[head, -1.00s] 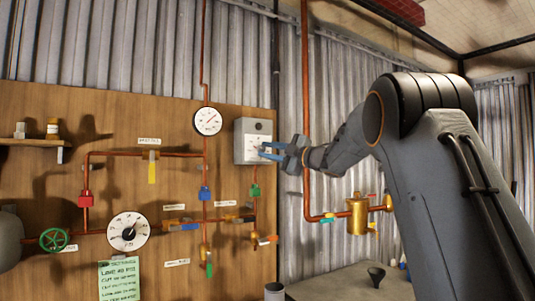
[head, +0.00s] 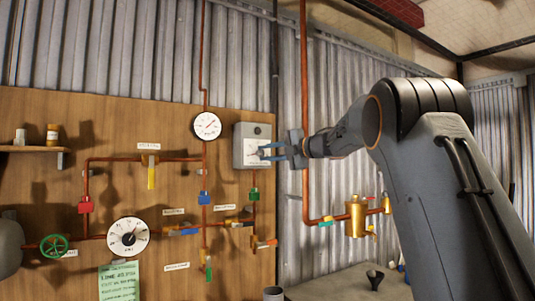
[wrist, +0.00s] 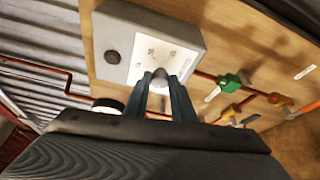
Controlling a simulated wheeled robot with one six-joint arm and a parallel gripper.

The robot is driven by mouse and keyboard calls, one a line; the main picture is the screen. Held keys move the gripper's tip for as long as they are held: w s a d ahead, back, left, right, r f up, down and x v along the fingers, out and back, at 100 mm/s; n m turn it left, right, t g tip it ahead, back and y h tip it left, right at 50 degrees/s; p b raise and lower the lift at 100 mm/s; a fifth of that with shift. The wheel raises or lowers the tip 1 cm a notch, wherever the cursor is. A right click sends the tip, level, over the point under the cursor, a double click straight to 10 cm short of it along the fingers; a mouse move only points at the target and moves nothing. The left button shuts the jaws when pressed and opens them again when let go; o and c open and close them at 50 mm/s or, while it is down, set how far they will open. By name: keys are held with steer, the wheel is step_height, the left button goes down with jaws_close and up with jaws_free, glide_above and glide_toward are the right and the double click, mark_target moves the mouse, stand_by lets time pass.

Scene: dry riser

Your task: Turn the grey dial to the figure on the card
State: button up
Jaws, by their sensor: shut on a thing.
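The grey dial (wrist: 160,77) sits on the white face of a grey box (head: 241,131) fixed to the wooden board. My gripper (head: 262,151) reaches the box from the right. In the wrist view my blue fingers (wrist: 161,90) are shut on the dial, one on each side. Figures show around the dial on the white face, too blurred to read. A green card (head: 118,282) with handwritten lines hangs at the lower left of the board. Its heading seems to read "LINE", but the figure cannot be made out.
A round white gauge (head: 207,126) is just left of the box. Copper pipes with coloured valve levers (head: 184,231) run below it. A brass filter (head: 356,216) stands on a pipe right of the board.

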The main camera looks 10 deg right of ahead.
stand_by(0.4)
steer(key=o, duration=1.1)
steer(key=shift+c, duration=0.2)
steer(key=b+v, duration=0.2)
steer(key=v, duration=0.5)
steer(key=shift+s+d, duration=0.25)
steer(key=shift+s, duration=0.05)
